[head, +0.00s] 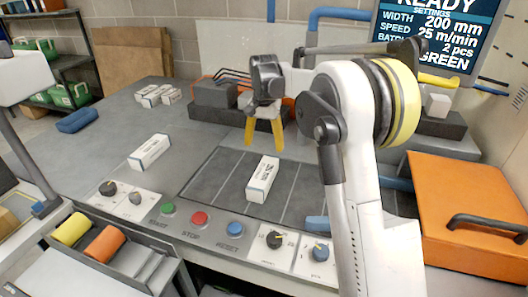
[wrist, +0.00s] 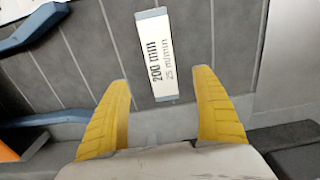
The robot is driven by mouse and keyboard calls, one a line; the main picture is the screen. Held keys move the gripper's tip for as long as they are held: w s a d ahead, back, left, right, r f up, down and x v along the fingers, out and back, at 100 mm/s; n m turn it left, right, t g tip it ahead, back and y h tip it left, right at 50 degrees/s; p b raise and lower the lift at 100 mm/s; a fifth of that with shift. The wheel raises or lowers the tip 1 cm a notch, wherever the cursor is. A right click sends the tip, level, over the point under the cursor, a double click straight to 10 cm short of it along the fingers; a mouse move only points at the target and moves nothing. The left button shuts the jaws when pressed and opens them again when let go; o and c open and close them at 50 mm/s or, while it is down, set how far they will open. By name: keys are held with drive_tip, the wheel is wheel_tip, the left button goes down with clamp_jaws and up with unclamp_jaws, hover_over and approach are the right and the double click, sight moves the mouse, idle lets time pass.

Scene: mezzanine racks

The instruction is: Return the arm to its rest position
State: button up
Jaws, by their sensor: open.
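My arm rises at the right of the head view and bends over the bench. My gripper (head: 262,143) points down with its yellow fingers above the bench, behind a white labelled box (head: 262,179). In the wrist view my gripper (wrist: 162,105) has its two yellow fingers wide apart with nothing between the tips. The white box (wrist: 157,55) reads "200 mm 25 m/min" there. It lies on the ruled grey plate, beyond the fingertips and apart from them.
Another white box (head: 149,151) lies left, with several more at the back. A control panel with green, red (head: 199,218) and blue buttons and knobs lines the front. An orange case (head: 470,215) stands right. A screen (head: 440,30) reads READY, 200 mm, 25 m/min, 2 pcs, GREEN.

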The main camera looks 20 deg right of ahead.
idle(0.4)
drive_tip(key=s+a+r+n+t, duration=0.2)
drive_tip(key=s+r, duration=0.3)
drive_tip(key=s, duration=0.3)
drive_tip(key=s+a+r+n+t, duration=0.15)
drive_tip(key=s+r, duration=0.25)
drive_tip(key=s, duration=0.4)
drive_tip(key=s+a+f+n+t, duration=0.2)
drive_tip(key=s, duration=0.6)
drive_tip(key=s+a+f+n+t, duration=0.1)
drive_tip(key=s+f+n, duration=0.1)
drive_tip(key=s, duration=0.7)
drive_tip(key=shift+a+f+t, duration=0.35)
drive_tip(key=shift+a+f, duration=0.05)
drive_tip(key=shift+f, duration=0.45)
